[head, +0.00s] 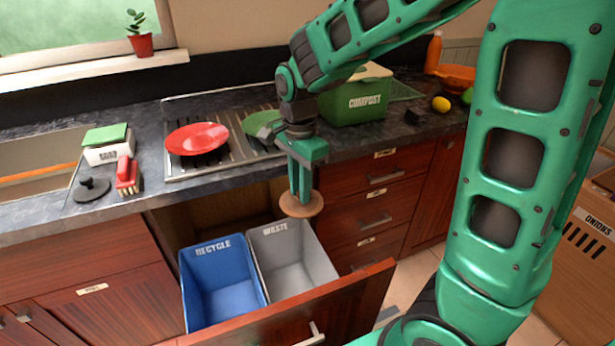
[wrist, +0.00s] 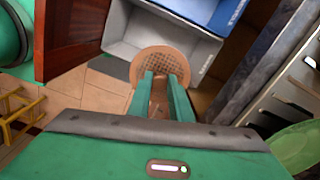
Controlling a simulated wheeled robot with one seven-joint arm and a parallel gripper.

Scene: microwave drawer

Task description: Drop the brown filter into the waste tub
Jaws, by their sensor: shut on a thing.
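The brown filter (head: 301,206) is a round disc held at the tips of my gripper (head: 300,190). In the wrist view the filter (wrist: 160,63) shows a mesh face between the two green fingers of my gripper (wrist: 165,85), which are shut on it. The grey waste tub (head: 290,262), marked WASTE, sits in the open drawer and looks empty. The filter is above the tub's back right edge in the head view. The tub also shows in the wrist view (wrist: 130,45), beyond the filter.
The blue recycle tub (head: 222,285) stands left of the waste tub, behind the drawer front (head: 340,310). On the counter are a red plate (head: 197,138), a green compost box (head: 352,103), a soap box (head: 107,150) and a red brush (head: 127,175).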

